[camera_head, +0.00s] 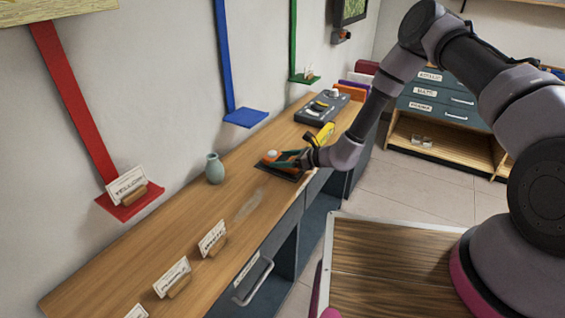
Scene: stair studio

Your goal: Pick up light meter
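A small orange object with a pale rounded top (271,155), which looks like the light meter, sits on a dark flat mat or tray (293,177) on the wooden counter. My arm reaches in from the right. My gripper (284,161) is low over the mat, at the right side of this object. The fingers are small and partly overlap the object's surroundings. I cannot tell whether they touch it, or whether they are open or shut.
A yellow object (326,133) stands just behind my wrist. A grey-green vase (215,168) is left of the mat. A dark control panel (322,109) lies farther back. Several labelled card holders stand along the counter's near part. Coloured wall shelves, such as the blue one (245,118), overhang its back.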

